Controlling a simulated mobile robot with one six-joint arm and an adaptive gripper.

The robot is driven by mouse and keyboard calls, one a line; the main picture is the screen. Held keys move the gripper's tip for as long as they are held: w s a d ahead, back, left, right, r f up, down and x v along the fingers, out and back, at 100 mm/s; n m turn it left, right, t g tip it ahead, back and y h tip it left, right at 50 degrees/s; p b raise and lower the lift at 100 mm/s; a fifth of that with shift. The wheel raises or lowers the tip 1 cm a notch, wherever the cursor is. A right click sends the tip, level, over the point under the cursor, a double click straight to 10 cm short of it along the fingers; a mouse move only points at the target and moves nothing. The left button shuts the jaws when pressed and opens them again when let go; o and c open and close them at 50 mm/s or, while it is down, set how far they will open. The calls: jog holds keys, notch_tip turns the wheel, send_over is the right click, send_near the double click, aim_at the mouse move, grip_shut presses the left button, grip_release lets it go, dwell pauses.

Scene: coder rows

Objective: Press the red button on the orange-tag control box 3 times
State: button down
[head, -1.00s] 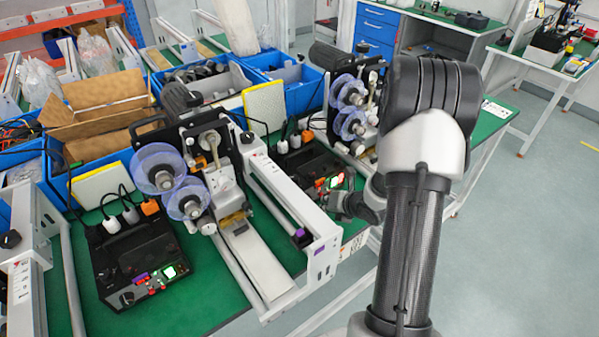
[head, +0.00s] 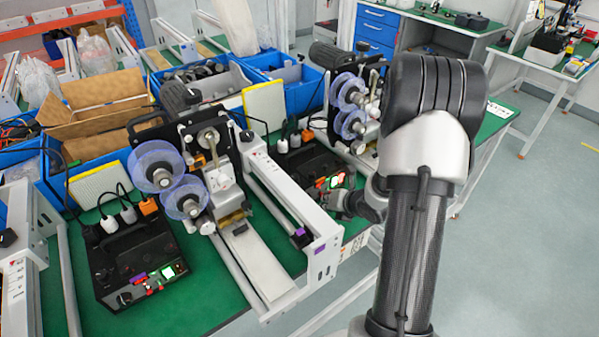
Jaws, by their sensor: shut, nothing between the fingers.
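The orange-tag control box (head: 308,163) is a black box on the green bench, right of the middle machine. Its orange tag (head: 320,183) and a lit display (head: 336,181) show near its front edge. Small red spots show around the display, but I cannot tell which is the red button. My gripper (head: 340,203) is dark and shut with nothing in it. It is at the front right corner of this box. I cannot tell whether it touches the box, and my wrist and arm hide the area to its right.
A similar control box (head: 130,255) with a purple tag (head: 140,278) stands at the left. A machine with clear purple reels (head: 155,165) and a long metal frame (head: 290,205) lies between the boxes. Another reel machine (head: 350,105) stands close behind my gripper.

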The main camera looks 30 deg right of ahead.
jog(key=shift+s+d+b, duration=0.2)
jog(key=shift+s+b, duration=0.85)
jog(key=shift+s, duration=2)
